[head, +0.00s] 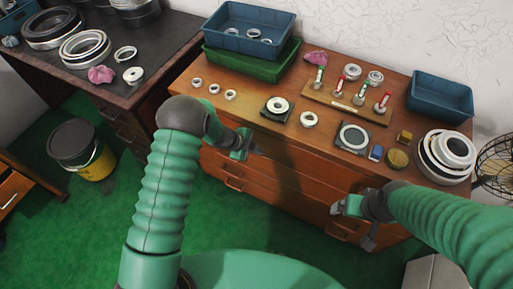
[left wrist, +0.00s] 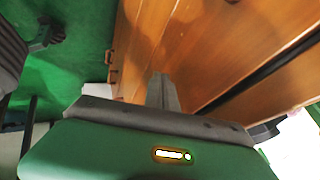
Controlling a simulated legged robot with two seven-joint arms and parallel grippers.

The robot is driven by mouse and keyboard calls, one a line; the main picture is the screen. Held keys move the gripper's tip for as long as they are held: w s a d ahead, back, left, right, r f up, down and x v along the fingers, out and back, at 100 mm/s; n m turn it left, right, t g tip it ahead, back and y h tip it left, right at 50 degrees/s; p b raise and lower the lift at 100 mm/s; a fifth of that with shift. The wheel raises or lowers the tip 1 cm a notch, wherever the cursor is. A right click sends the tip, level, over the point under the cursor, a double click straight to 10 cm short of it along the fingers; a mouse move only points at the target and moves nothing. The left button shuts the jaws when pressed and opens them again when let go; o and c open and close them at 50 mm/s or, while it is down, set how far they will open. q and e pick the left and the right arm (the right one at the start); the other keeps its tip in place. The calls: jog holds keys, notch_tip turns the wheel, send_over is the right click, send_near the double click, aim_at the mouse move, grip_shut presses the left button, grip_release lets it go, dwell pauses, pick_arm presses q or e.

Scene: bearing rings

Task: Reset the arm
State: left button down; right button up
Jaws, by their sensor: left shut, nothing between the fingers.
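My left gripper (head: 256,152) hangs in front of the wooden workbench's front edge, over the drawer fronts. Its fingers are shut and hold nothing. In the left wrist view the shut grey fingers (left wrist: 162,92) point toward the wooden drawer fronts. My right gripper (head: 338,207) is low in front of the bench at the right, clear of the parts on top. Whether its fingers are open or shut is too small to tell.
The workbench (head: 240,86) carries bearing rings (head: 309,119), a ring on a dark plate (head: 352,137), a wooden stand (head: 345,105) and blue bins (head: 440,97). A dark table (head: 140,45) with large rings stands left. A yellow-black bucket (head: 77,150) stands on the green floor.

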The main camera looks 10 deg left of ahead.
pick_arm(q)
jog(key=s+a+r+n+t+y+p, duration=0.15)
jog(key=a+r+n, duration=0.3)
jog(key=r, duration=0.45)
jog(key=s+a+r+n+t+y+p, duration=0.1)
jog(key=a+r+n+t+y, duration=0.2)
jog(key=a+r, duration=0.45)
jog(key=s+d+r+n+g, duration=0.1)
jog(key=s+r+n+g, duration=0.1)
jog(key=s+n, duration=0.4)
jog(key=s+d+r+n+g+y, duration=0.1)
jog(key=s+n, duration=0.5)
jog(key=s, duration=1)
jog(key=shift+s+d+r+g, duration=0.2)
jog(key=shift+d+r+g, duration=0.25)
jog(key=shift+r+g, duration=0.85)
pick_arm(e)
jog(key=shift+s+a+r, duration=0.1)
jog(key=shift+a+r, duration=0.1)
jog(key=shift+r, duration=0.45)
jog(key=shift+s+a+r, duration=0.1)
jog(key=shift+a+r, duration=0.1)
jog(key=shift+r, duration=0.4)
jog(key=shift+s+a+r, duration=0.1)
jog(key=shift+a+r, duration=0.1)
jog(key=shift+r, duration=0.45)
